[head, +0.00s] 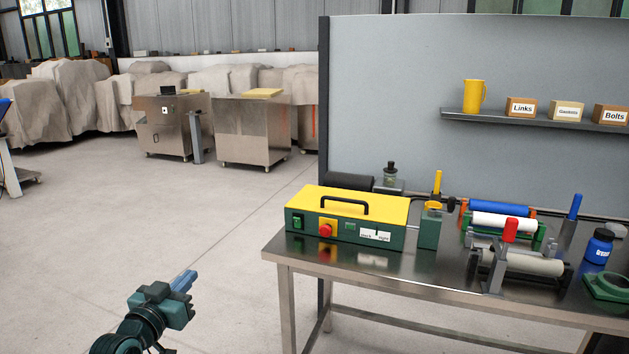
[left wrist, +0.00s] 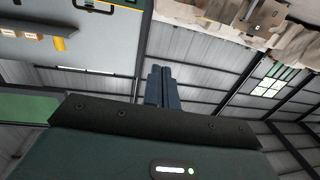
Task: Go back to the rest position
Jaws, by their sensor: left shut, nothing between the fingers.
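My left gripper (head: 184,281) is at the lower left of the head view, over the open floor and left of the metal table (head: 292,268). Its blue fingers are together and empty, apart from everything around them. They also show close together in the left wrist view (left wrist: 161,88), pointing toward the roof and the grey panel. My right gripper is in neither view.
On the table stand a yellow and green machine (head: 300,224), rollers (head: 500,222) and a blue bottle (head: 598,248). Floor (head: 150,220) left of the table is clear.

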